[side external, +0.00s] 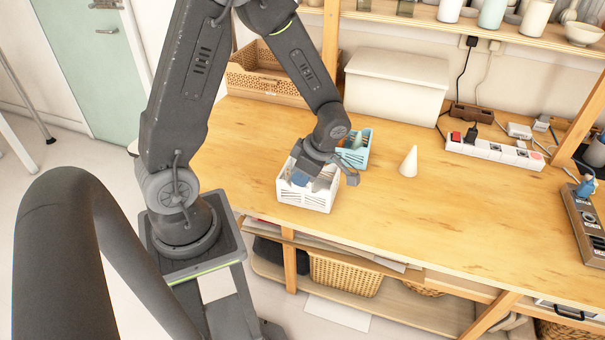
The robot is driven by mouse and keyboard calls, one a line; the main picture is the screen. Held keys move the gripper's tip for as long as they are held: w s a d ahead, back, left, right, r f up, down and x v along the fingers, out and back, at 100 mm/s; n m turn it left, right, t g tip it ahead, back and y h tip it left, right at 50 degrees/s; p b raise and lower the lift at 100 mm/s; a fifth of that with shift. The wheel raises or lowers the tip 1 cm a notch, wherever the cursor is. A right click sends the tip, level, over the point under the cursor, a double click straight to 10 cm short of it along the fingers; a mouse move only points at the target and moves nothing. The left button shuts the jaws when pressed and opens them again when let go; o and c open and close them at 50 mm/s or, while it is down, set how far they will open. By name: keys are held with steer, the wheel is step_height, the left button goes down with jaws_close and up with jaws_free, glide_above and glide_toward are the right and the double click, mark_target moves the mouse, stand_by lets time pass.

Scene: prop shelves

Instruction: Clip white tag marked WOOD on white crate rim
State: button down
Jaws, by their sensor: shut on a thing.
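The white crate (306,198) stands on the wooden table near its front edge, with slotted sides and an open top. Blue and grey contents show inside it. My gripper (327,172) is over the crate's right part, close above its rim, and hides part of the rim and contents. Its jaws are shut on a small pale thing, which I take to be the white tag. The tag is mostly hidden by the fingers, and the word WOOD cannot be read. I cannot tell whether the tag touches the rim.
A light-blue crate (357,154) stands just behind the white crate. A white cone (409,161) stands to the right. A lidded white box (396,86) and a tan basket (262,78) are at the back. A power strip (494,150) lies at right.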

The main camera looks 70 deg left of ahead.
steer(key=shift+f, duration=2)
stand_by(3.5)
steer(key=c, duration=1)
jaws_free()
steer(key=shift+o, duration=0.2)
steer(key=v, duration=1.4)
steer(key=shift+s, duration=0.1)
